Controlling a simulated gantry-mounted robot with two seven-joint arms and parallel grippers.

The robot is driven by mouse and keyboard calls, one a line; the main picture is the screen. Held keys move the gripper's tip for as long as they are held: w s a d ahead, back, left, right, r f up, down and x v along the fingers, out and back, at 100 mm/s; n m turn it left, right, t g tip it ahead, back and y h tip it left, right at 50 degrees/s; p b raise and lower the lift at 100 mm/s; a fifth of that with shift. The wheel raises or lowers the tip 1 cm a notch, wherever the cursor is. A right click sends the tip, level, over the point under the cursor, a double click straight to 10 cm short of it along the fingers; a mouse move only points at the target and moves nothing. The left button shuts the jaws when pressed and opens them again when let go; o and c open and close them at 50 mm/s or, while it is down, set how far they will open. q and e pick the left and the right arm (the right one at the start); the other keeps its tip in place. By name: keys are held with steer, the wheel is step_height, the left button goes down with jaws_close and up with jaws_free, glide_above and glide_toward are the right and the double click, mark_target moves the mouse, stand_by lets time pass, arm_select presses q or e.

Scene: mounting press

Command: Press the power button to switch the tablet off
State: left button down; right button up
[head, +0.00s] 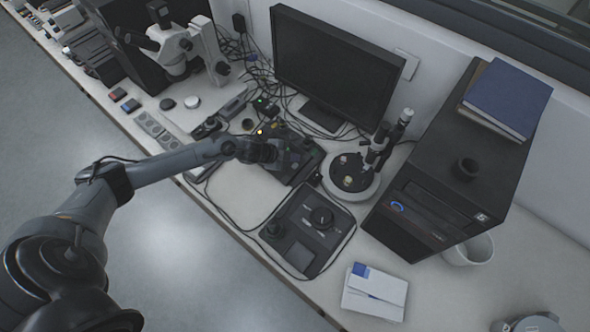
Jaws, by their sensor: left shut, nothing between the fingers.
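My left gripper (262,152) is shut and empty. It is over a dark flat device (302,167) with small coloured spots, in the middle of the bench. The gripper and wrist cover part of this device, and I cannot tell whether they touch it. I cannot tell for sure whether this device is the tablet, and I cannot make out a power button or a screen state. My right gripper is not clearly in view.
A black control box with a knob (321,217) lies in front. A monitor (337,66) and a small microscope (352,172) stand behind and to the right. A computer tower (424,205) bearing books (508,98) stands further right. Loose cables run around the box. Bench (262,192) is bare near the gripper.

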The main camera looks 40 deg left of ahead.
mark_target(295, 166)
arm_select(q)
step_height(295, 166, down, 2)
steer(key=shift+f+b, duration=0.1)
steer(key=shift+b, duration=0.35)
stand_by(0.8)
stand_by(0.9)
steer(key=shift+f, duration=0.1)
steer(key=shift+f, duration=0.3)
stand_by(0.4)
